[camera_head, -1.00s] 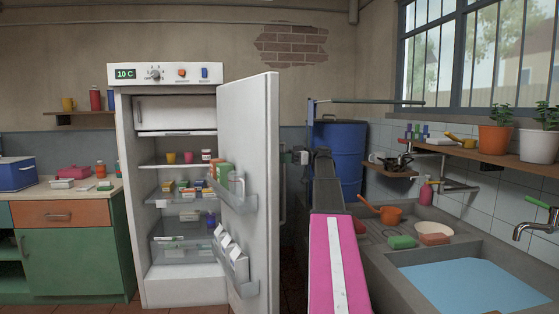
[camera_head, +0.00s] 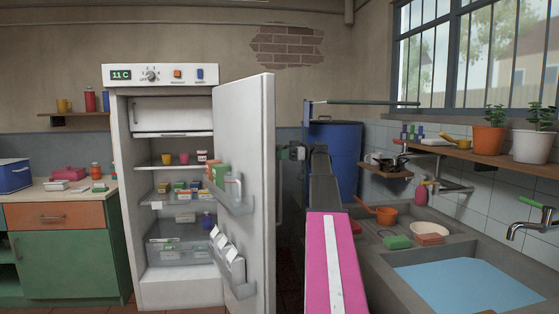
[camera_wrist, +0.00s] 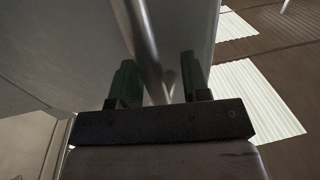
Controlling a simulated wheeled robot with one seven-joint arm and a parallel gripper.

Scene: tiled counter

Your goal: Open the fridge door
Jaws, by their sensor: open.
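The white fridge (camera_head: 160,83) stands left of centre with its door (camera_head: 245,130) swung wide open to the right, edge towards me. Its shelves and the door racks with cartons and bottles show. My gripper (camera_head: 292,153) is at the outer side of the door, partly hidden behind my arm. In the wrist view my gripper (camera_wrist: 158,85) is open, its two dark fingers on either side of the metal door handle (camera_wrist: 150,50). Whether a finger touches the handle I cannot tell.
A sink (camera_head: 425,262) with water is on the right, close to my arm. A blue barrel (camera_head: 338,150) stands behind the arm. A green cabinet (camera_head: 65,265) with a counter is left of the fridge.

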